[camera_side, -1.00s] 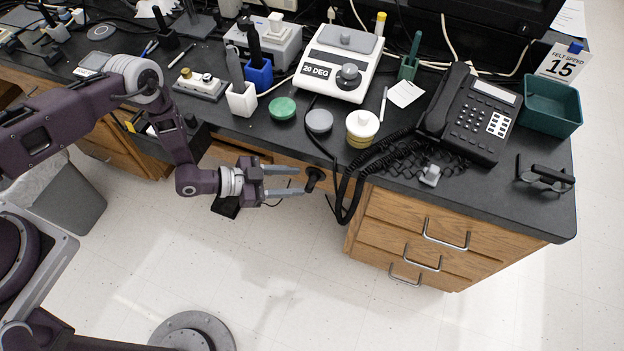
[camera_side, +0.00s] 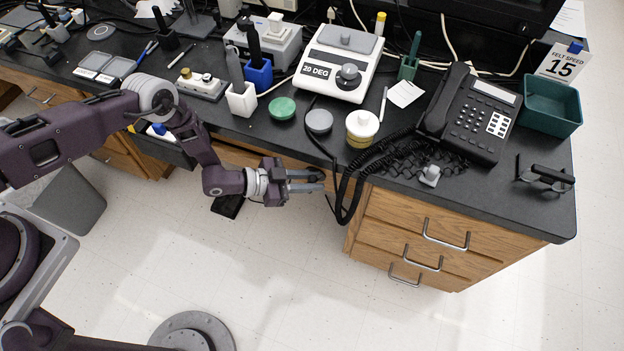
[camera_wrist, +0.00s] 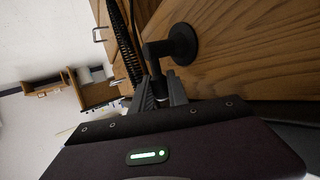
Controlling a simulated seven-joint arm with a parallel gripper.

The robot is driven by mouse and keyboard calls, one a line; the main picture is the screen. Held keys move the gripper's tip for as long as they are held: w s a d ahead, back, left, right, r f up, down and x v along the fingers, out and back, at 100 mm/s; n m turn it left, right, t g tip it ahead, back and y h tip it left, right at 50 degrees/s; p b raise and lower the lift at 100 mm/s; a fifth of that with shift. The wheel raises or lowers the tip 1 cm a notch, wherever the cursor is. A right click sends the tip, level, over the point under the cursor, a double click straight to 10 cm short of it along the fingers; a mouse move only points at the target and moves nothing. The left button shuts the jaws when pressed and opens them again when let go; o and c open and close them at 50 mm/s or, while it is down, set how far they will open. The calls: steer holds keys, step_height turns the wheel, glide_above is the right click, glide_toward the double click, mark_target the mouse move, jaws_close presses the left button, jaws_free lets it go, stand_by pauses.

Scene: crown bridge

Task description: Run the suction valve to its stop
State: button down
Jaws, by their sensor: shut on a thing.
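The suction valve (camera_wrist: 183,43) is a black round flange on the wooden desk front in the wrist view. A stem runs out from it to a black handle (camera_wrist: 155,58), which drops down between my fingers. My gripper (camera_wrist: 160,92) is shut on this handle. In the side view my gripper (camera_side: 318,181) is below the desk's front edge, its fingers close together. The valve is mostly hidden behind the fingers there, and how far it is turned cannot be told.
Black coiled cords (camera_side: 346,200) hang over the desk edge just right of my fingers. A drawer cabinet (camera_side: 432,240) stands further right. Above is the black desktop (camera_side: 235,127) with a white 20 DEG unit (camera_side: 318,70) and a phone (camera_side: 470,115).

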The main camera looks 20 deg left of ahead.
steer(key=shift+a+n+h, duration=0.4)
steer(key=shift+h, duration=0.3)
steer(key=c, duration=1.3)
jaws_free()
steer(key=v, duration=0.7)
steer(key=shift+s, duration=0.1)
